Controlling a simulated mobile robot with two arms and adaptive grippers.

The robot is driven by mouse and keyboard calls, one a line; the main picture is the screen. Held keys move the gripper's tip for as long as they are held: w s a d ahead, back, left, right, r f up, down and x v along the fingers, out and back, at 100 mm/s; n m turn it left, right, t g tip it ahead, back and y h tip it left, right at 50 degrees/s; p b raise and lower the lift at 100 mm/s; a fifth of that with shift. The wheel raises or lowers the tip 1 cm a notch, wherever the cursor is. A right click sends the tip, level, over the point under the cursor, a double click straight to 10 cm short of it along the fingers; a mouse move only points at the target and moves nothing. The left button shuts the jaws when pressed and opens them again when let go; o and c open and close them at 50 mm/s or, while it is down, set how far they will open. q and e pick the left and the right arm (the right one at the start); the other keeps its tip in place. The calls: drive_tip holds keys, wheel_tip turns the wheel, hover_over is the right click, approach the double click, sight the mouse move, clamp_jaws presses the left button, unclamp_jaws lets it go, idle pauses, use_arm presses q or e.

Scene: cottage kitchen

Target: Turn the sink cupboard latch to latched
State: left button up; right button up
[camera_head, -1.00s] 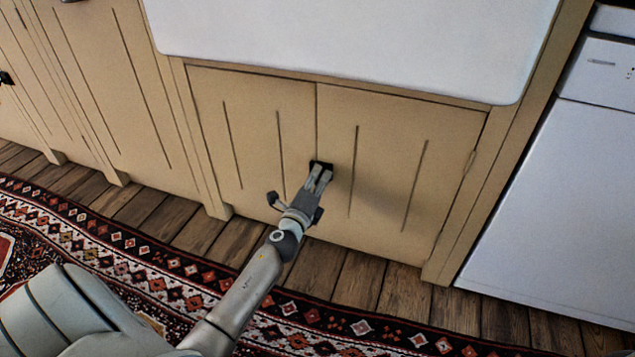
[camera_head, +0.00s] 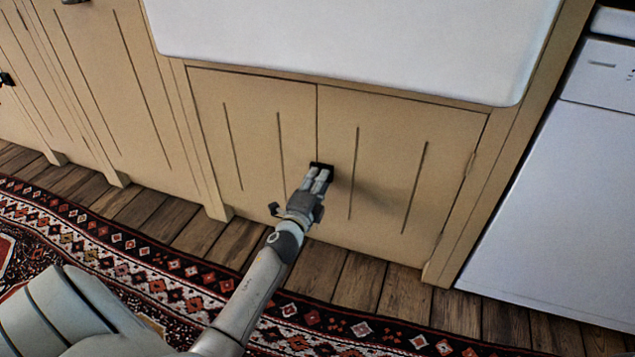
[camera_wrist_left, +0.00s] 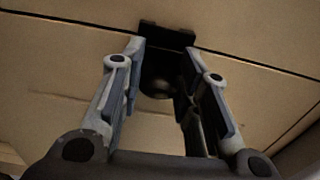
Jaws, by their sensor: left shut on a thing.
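The sink cupboard (camera_head: 260,110) has two cream doors under the white sink, and both look closed. The black latch (camera_head: 321,166) sits at the seam between the doors; its plate also shows in the left wrist view (camera_wrist_left: 167,34). My left gripper (camera_head: 317,180) is at the latch, its fingers shut on the latch's dark round knob (camera_wrist_left: 158,86). In the left wrist view the left gripper (camera_wrist_left: 160,80) has a finger on either side of the knob. The fingers cover part of the latch, so its exact setting is hard to tell. My right gripper is not in view.
The white sink (camera_head: 350,40) overhangs the doors above. A white appliance (camera_head: 560,190) stands at the right. A patterned rug (camera_head: 150,265) lies on the wooden floor (camera_head: 350,280) in front. More cream cupboards (camera_head: 100,90) are at the left.

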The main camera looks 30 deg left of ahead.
use_arm(q)
drive_tip(key=o, duration=1)
drive_tip(key=shift+o, duration=0.2)
drive_tip(key=shift+s, duration=0.15)
drive_tip(key=v, duration=1.1)
drive_tip(key=shift+s, duration=0.35)
